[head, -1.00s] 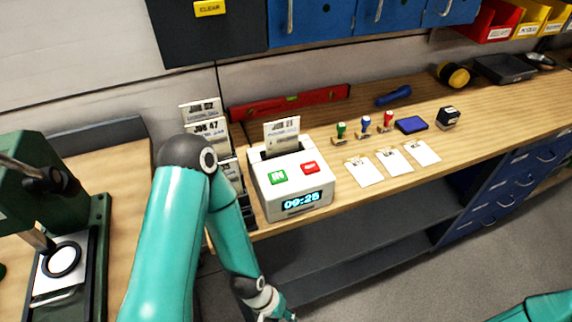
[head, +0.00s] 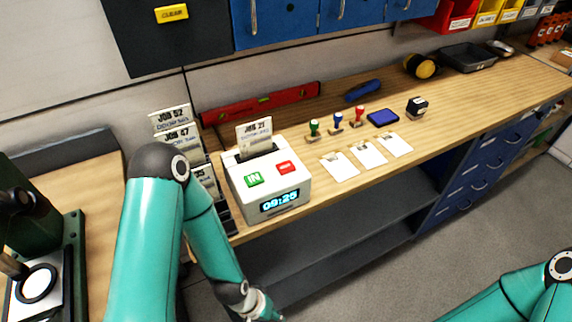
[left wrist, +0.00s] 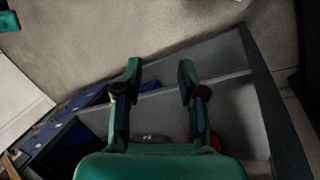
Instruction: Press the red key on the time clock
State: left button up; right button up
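The time clock (head: 291,201) is a white box on the wooden bench in the head view, with a lit display reading 09:25. The red key (head: 288,168) is on its top face, right of the green IN key (head: 254,180). A card marked JOB 21 (head: 254,133) stands in its slot. My left arm hangs in front of the bench, and its wrist is low at the bottom edge of the head view, below the clock and apart from it. In the left wrist view my left gripper (left wrist: 159,78) is open and empty. My right gripper is out of view; only part of that arm shows.
A card rack (head: 203,177) stands close left of the clock. Stamps, a blue ink pad (head: 383,118) and white slips (head: 340,167) lie to its right. A red level (head: 262,103) lies behind. A grey shelf (head: 330,236) is below the bench top.

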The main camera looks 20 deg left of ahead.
pick_arm(q)
grip_shut()
dwell(1.3)
